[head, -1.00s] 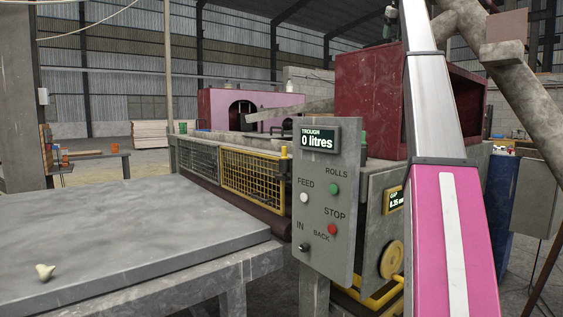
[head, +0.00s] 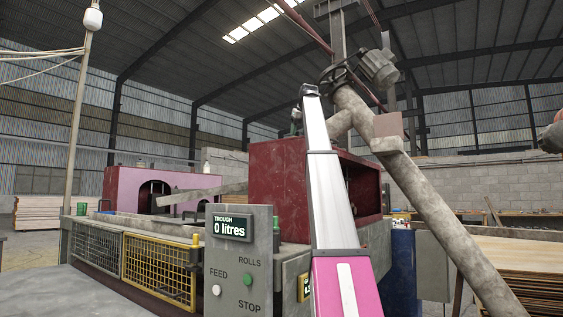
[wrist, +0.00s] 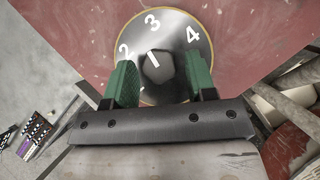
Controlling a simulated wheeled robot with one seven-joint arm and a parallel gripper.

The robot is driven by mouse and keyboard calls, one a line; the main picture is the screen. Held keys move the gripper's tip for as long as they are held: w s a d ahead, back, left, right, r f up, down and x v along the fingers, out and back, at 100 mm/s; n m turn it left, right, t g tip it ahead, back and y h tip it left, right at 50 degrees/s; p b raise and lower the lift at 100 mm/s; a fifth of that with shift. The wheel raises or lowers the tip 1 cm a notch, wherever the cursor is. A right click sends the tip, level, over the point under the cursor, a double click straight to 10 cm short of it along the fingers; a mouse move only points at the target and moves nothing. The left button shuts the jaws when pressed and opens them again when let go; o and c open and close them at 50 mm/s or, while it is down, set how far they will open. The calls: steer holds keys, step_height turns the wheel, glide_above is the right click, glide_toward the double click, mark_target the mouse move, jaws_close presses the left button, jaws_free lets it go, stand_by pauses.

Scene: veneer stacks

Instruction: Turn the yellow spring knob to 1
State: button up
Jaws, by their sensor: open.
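In the wrist view, a dark faceted knob (wrist: 160,70) with a white pointer line sits on a round grey dial plate (wrist: 182,30) with a yellow rim. The plate shows 2, 3 and 4. The pointer lies between 2 and 3. A pale mark at the lower left may be the 1, but it is partly hidden. My gripper (wrist: 160,58) is open, with one green finger on each side of the knob. I cannot tell whether either finger touches it. The knob is not discernible in the head view.
The dial is on a worn red surface (wrist: 70,30). In the head view, a grey control panel (head: 241,265) reads "TROUGH 0 litres", beside a yellow mesh guard (head: 158,266). A dark red housing (head: 275,185) stands behind my arm. A thick slanted pipe (head: 430,220) is at right.

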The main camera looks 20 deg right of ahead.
steer(key=c, duration=0.6)
steer(key=shift+d+n+y, duration=0.15)
steer(key=shift+n+y, duration=0.45)
steer(key=shift+n, duration=0.4)
steer(key=o, duration=0.6)
steer(key=shift+r, duration=0.1)
steer(key=shift+w+r, duration=0.1)
steer(key=shift+r, duration=2.8)
